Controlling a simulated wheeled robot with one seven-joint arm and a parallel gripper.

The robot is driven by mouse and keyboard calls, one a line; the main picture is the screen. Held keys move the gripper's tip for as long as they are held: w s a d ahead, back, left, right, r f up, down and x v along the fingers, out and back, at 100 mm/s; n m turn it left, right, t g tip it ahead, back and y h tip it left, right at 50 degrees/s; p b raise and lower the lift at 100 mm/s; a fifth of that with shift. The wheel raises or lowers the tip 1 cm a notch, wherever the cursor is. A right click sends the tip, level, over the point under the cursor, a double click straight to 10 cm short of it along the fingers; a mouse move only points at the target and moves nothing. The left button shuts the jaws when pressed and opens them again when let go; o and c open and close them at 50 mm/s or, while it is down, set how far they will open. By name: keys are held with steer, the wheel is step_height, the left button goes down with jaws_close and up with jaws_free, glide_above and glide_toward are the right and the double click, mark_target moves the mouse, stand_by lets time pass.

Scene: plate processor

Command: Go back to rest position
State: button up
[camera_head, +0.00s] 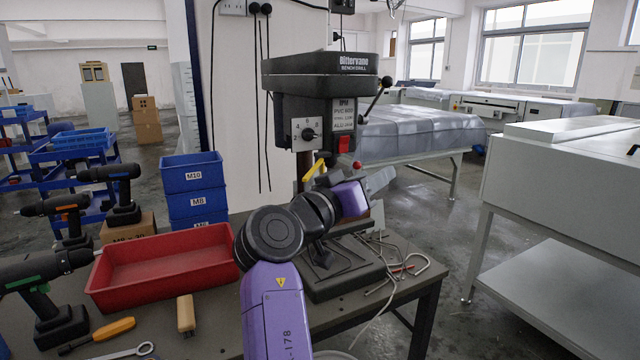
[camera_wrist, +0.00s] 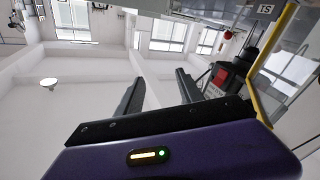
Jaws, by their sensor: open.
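My gripper (camera_wrist: 158,88) shows in the wrist view with its two dark fingers apart and nothing between them. My purple arm is bent and reaches up from the bottom middle over the bench. The drill also shows at the right of the wrist view, with its red switch (camera_wrist: 221,76) and a yellow bar (camera_wrist: 262,75) close beside the hand.
The dark bench (camera_head: 225,325) holds a red tray (camera_head: 160,287), cordless drills (camera_head: 45,290), a screwdriver (camera_head: 100,335) and bent metal rods (camera_head: 405,268). Blue bins (camera_head: 192,180) stand behind the tray. A grey machine (camera_head: 560,180) stands at the right, with open floor between it and the bench.

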steer(key=s+f+n+t+y+p, duration=0.1)
steer(key=s+f+n+t+y, duration=0.3)
steer(key=f, duration=0.4)
steer(key=s+f+n+t+y+p, duration=0.1)
steer(key=f+n+y, duration=0.3)
steer(key=f+y, duration=0.3)
steer(key=s+d+f+n+y, duration=0.1)
steer(key=s+f+n+y, duration=0.1)
steer(key=s+f, duration=0.5)
steer(key=s+d+m+g+p, duration=0.1)
steer(key=s+d+m+p, duration=0.1)
steer(key=s, duration=1.2)
steer(key=s+d+f+m+g+p, duration=0.1)
steer(key=s+d, duration=0.3)
steer(key=s, duration=1)
steer(key=s+d+f+m+g+p, duration=0.1)
steer(key=s+d+m+g+p, duration=0.1)
steer(key=s, duration=1.3)
steer(key=shift+d+m+h+p, duration=0.35)
steer(key=shift+d+m, duration=0.35)
steer(key=shift+d, duration=0.15)
